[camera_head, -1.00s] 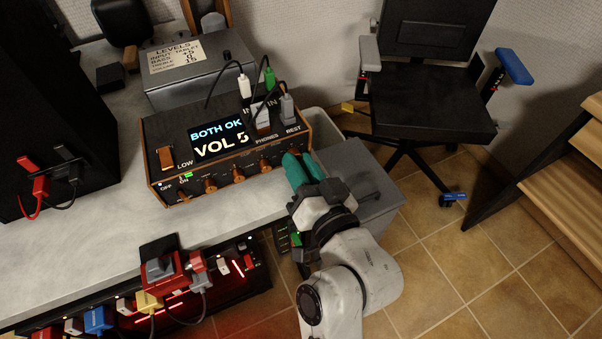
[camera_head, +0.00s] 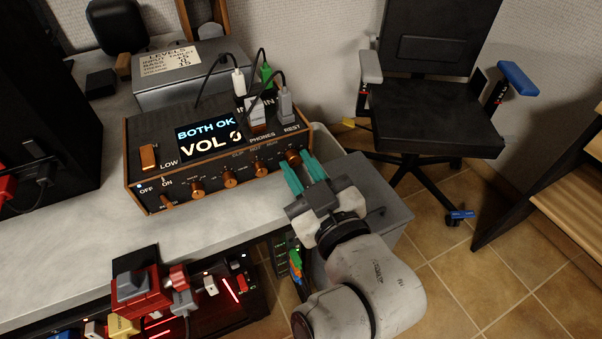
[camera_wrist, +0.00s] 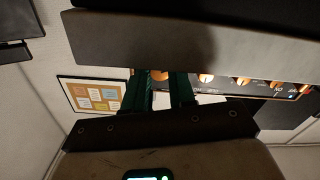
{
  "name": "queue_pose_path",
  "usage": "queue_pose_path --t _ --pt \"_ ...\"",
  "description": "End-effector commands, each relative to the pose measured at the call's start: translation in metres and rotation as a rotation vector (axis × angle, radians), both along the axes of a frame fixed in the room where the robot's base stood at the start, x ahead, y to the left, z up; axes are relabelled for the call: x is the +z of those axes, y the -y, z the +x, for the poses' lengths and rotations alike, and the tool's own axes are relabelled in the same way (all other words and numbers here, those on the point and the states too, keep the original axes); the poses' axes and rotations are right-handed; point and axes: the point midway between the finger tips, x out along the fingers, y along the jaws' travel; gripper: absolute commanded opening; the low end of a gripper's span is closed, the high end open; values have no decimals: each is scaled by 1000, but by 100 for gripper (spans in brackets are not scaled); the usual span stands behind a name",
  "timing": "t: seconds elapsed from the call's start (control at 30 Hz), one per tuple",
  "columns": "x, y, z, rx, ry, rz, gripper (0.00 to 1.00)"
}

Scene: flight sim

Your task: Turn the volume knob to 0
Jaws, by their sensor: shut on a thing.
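The amplifier box (camera_head: 131,165) is black with a wood-coloured trim and stands on the grey counter. Its display (camera_head: 210,136) reads "BOTH OK" and "VOL 0". A row of copper knobs runs along its front. My gripper (camera_head: 298,163) has its teal fingers on either side of the rightmost knob (camera_head: 293,157) and is shut on it. In the wrist view that knob (camera_wrist: 160,75) shows as an orange patch between the green fingers (camera_wrist: 161,90), partly hidden by them.
Plugs and cables (camera_head: 284,104) stand up from the box top. A grey levels box (camera_head: 190,90) is behind it. An office chair (camera_head: 435,110) stands at the right, over open tiled floor.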

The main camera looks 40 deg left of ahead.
Motion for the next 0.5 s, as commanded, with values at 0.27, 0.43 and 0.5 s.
queue_pose_path --t 0.27,0.43,0.5 --pt "-3 0 0 0 32 -22 0" --pt "-3 0 0 0 34 -23 0" --pt "-3 0 0 0 34 -23 0"
